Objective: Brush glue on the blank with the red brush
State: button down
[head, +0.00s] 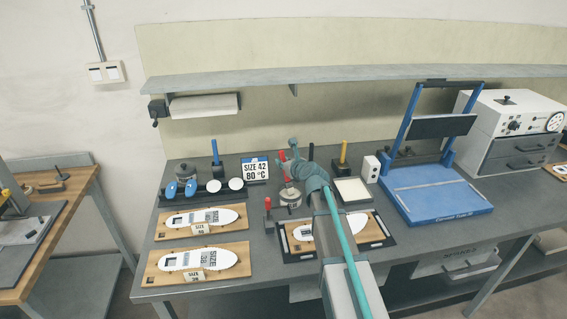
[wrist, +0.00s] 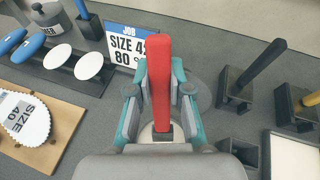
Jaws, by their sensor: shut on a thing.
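The red brush (wrist: 159,75) stands upright between the fingers of my gripper (wrist: 160,105), which is shut on its handle. In the head view the red handle (head: 283,156) shows beside my gripper (head: 292,166), above a small round pot (head: 290,198). The brush's lower end is hidden, so I cannot tell whether it is inside the pot. A white insole blank (head: 302,232) lies on a wooden board in a dark frame (head: 290,256), partly hidden by my arm.
Two wooden boards with white insoles (head: 200,217) (head: 198,260) lie on the left. A job sign (head: 255,168) reads size 42, 80 °C. Blue-handled (head: 214,150) and yellow-handled (head: 343,152) tools stand in holders. A blue press (head: 435,200) and white oven (head: 510,125) stand right.

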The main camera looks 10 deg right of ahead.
jog(key=shift+r, duration=0.1)
dwell(0.3)
notch_tip(320, 180, up, 7)
jog(key=p, duration=0.7)
dwell(0.7)
